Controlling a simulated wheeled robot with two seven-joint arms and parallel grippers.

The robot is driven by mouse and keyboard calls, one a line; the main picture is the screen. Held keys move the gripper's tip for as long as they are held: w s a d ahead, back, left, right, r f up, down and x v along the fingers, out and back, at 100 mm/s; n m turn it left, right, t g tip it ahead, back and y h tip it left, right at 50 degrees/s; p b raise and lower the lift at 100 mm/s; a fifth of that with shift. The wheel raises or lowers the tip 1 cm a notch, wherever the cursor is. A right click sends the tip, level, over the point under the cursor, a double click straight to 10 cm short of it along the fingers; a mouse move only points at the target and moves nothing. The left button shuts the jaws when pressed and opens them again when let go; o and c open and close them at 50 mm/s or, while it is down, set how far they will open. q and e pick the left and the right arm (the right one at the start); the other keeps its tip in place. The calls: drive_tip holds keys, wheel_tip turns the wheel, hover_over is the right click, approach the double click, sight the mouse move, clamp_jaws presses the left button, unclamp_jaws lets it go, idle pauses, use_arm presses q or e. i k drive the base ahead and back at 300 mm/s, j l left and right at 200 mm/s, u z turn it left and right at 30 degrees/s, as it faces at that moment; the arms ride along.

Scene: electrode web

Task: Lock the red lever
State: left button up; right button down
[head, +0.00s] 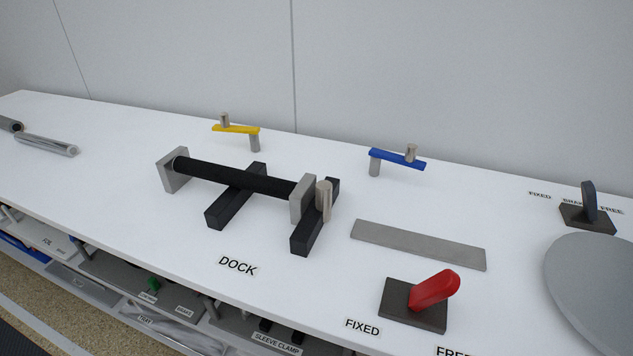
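The red lever (435,289) stands on a dark square base plate (397,300) at the front right of the white table. It leans to the right and up from the plate, away from the side of the "FIXED" label (362,327). A second label, partly cut off by the bottom edge and reading "FREE" (453,351), lies below the plate. Neither of my grippers shows in the head view.
A black roller (236,177) with grey end plates rests on black dock blocks. Yellow (236,128) and blue (397,159) cranks stand behind. A grey strip (418,245), a dark lever (589,202) and a grey disc (598,285) lie nearby. Shelves sit below the front edge.

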sight(442, 286)
drive_tip(key=k+l+z, duration=0.1)
drive_tip(key=z, duration=0.35)
drive_tip(key=k+l+z, duration=0.1)
drive_tip(key=z, duration=0.3)
